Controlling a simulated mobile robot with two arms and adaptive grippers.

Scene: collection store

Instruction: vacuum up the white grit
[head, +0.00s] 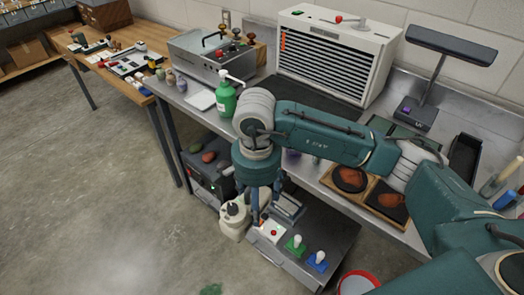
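I cannot make out any white grit, and nothing is clearly a vacuum. My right arm reaches in from the right across the steel bench. Its gripper (264,208) points down in front of the bench, over the near-left part of a low grey cabinet (318,244). The fingers are dark and small here, and I cannot tell whether they are open or hold something. A cream jug-like container (235,217) with a dark cap stands just left of the gripper. A white item with a red spot (271,232) lies below the fingers. My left gripper is out of view.
Green-based and blue-based knobs (295,244) (317,261) sit on the low cabinet. A green pump bottle (226,98), a slatted white unit (338,54) and a lamp (432,75) stand on the bench. A red-rimmed bucket (358,283) is at the bottom. The floor at left is mostly clear.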

